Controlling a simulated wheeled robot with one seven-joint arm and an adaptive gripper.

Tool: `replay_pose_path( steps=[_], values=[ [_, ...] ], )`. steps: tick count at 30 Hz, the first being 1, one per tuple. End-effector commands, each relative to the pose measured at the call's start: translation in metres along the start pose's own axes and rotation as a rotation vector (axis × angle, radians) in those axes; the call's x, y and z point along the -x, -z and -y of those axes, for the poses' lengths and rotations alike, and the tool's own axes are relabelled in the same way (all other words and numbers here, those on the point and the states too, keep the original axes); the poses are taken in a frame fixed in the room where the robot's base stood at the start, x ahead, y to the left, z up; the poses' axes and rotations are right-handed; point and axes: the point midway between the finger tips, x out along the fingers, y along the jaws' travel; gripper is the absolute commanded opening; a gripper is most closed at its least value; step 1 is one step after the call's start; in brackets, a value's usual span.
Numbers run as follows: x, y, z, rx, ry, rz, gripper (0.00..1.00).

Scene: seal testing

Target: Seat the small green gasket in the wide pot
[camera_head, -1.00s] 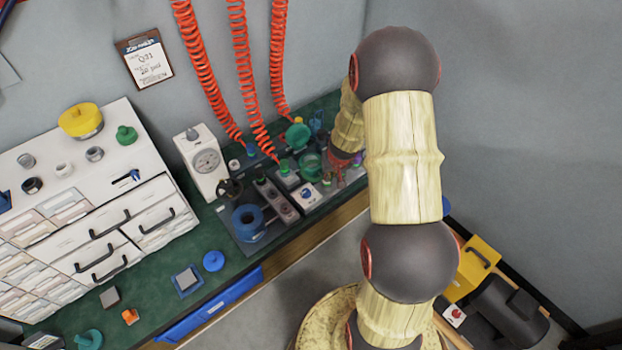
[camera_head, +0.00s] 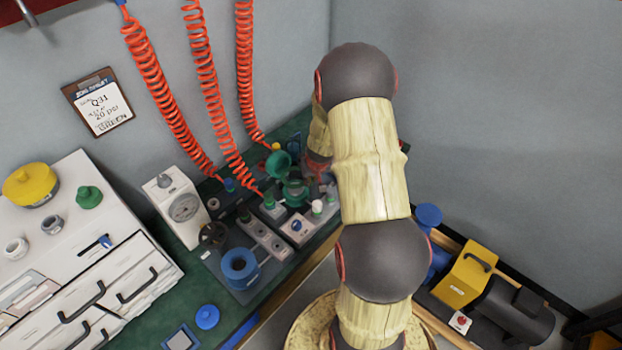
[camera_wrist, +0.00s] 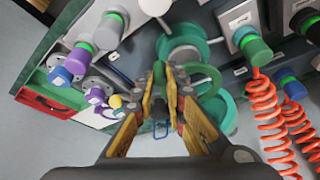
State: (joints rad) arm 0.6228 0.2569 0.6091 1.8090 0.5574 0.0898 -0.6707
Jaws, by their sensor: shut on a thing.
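My gripper (camera_wrist: 171,78) is shut on a small green ring, which I take for the gasket (camera_wrist: 207,76); its edge shows beside the fingertips in the wrist view, and the fingers hide the rest. A wider green round vessel (camera_wrist: 226,108), likely the wide pot, is just behind and below it. In the head view a green round pot (camera_head: 295,193) stands on the bench near my wrist. My gripper is mostly hidden by my arm there. I cannot tell whether the gasket touches the pot.
A blue round pot (camera_head: 240,268) stands nearer on the bench, beside a white gauge box (camera_head: 178,205). Orange coiled hoses (camera_wrist: 264,112) hang close to my gripper. Valves with green and purple caps (camera_wrist: 106,33) crowd the surroundings. A yellow case (camera_head: 467,279) stands at the right.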

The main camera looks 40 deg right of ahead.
Motion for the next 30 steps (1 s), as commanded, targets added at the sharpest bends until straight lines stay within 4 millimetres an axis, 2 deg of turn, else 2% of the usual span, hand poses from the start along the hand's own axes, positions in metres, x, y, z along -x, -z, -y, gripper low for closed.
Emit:
replay_pose_path(
  steps=[15, 30],
  values=[
    [-0.036, -0.015, 0.000, 0.000, 0.000, 0.000, 0.00],
    [-0.041, -0.017, 0.000, -0.001, 0.000, 0.000, 0.00]
  ],
)
